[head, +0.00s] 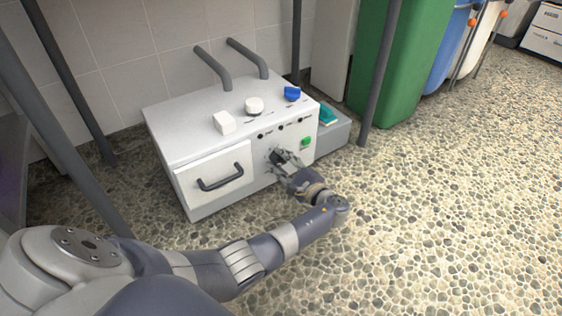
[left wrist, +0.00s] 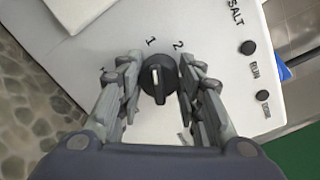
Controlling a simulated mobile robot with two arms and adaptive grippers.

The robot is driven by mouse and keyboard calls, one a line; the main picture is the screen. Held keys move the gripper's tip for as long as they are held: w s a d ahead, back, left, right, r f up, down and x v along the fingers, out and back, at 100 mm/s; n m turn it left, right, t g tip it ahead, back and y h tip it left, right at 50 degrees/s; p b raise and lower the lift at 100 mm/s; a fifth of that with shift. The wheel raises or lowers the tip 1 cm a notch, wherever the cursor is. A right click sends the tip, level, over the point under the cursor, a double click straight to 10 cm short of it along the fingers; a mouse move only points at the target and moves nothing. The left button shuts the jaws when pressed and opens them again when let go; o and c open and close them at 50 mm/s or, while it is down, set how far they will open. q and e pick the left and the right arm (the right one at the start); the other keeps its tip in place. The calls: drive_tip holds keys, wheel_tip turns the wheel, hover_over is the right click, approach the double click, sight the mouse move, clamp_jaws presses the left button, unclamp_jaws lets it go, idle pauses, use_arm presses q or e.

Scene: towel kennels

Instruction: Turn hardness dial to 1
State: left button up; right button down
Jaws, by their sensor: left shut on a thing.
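The hardness dial (left wrist: 158,80) is a round black knob on the white front panel of a box-shaped machine (head: 190,142). Its white pointer line points up in the left wrist view, roughly toward the printed 1. The printed 2 is to the right of the 1, and another mark at the left is partly hidden by a finger. My left gripper (left wrist: 160,88) has its fingers on both sides of the dial and is shut on it. In the head view my left gripper (head: 281,160) is at the machine's front and mostly hides the dial. My right gripper is out of view.
A drawer (head: 215,175) with a dark handle is left of the dial. A green button (head: 306,141) is to its right. A white knob (head: 254,105) and a blue knob (head: 292,93) are on top. A green bin (head: 410,70) stands behind right. The pebbled floor at right is clear.

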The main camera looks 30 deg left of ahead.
sight(273, 130)
use_arm(q)
drive_tip(key=shift+a+n, duration=0.1)
drive_tip(key=shift+n, duration=0.7)
drive_tip(key=o, duration=1.1)
drive_tip(key=shift+c, duration=0.2)
drive_tip(key=r, duration=0.9)
drive_tip(key=shift+w+d+r, duration=0.2)
drive_tip(key=shift+r, duration=0.4)
drive_tip(key=shift+s+a, duration=0.15)
